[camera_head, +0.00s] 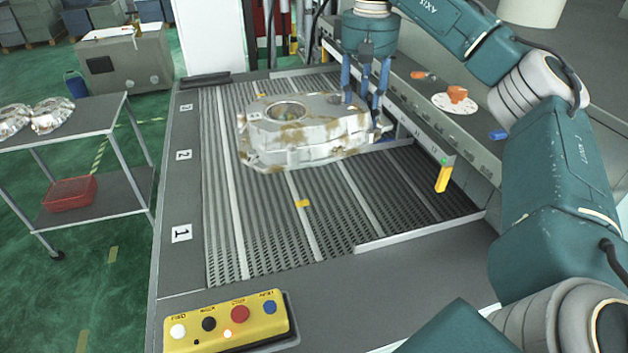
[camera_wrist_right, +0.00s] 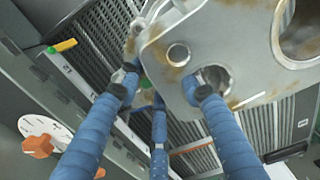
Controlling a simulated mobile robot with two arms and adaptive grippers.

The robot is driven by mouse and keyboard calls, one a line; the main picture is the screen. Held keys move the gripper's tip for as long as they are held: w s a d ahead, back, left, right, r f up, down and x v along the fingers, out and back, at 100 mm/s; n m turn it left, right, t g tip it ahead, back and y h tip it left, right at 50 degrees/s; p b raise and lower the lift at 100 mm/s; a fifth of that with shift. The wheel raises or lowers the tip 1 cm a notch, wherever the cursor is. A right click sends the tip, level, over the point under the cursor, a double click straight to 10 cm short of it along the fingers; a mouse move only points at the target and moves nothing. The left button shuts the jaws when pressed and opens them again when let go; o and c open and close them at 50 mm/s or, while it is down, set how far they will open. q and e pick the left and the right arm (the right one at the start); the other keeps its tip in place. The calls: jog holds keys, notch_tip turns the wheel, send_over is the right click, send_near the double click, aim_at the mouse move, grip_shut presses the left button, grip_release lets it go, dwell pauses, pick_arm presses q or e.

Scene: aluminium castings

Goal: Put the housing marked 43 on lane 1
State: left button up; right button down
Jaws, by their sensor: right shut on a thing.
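A grey metal housing with brownish stains (camera_head: 305,140) is over the lane table's middle and far part in the head view. My right gripper (camera_head: 367,100) has its blue fingers shut on its right end. The wrist view shows the blue fingers (camera_wrist_right: 160,85) at the flange of the housing (camera_wrist_right: 225,40), one of them by a hole. The housing looks roughly level; whether it clears the surface is hard to tell. No mark 43 can be read on it. Lane 1, beside its label (camera_head: 182,234), is the nearest lane (camera_head: 275,240) and looks empty. My left gripper is out of view.
Labels 2 (camera_head: 184,155) and 3 (camera_head: 186,107) stand farther back. A yellow button box (camera_head: 227,322) sits at the front edge. A metal rail (camera_head: 420,235) and a yellow post (camera_head: 444,178) are at the right. A side trolley (camera_head: 75,120) holds other castings (camera_head: 52,113).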

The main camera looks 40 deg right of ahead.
jog(key=f, duration=0.1)
jog(key=f+b, duration=0.1)
jog(key=f, duration=0.1)
jog(key=shift+s+a+f+b, duration=0.15)
jog(key=shift+s+f+b, duration=0.1)
jog(key=shift+f+b, duration=0.1)
notch_tip(320, 180, down, 11)
jog(key=shift+w+r, duration=0.1)
jog(key=shift+f, duration=0.55)
notch_tip(320, 180, down, 3)
jog(key=shift+p, duration=0.55)
jog(key=shift+f, duration=0.4)
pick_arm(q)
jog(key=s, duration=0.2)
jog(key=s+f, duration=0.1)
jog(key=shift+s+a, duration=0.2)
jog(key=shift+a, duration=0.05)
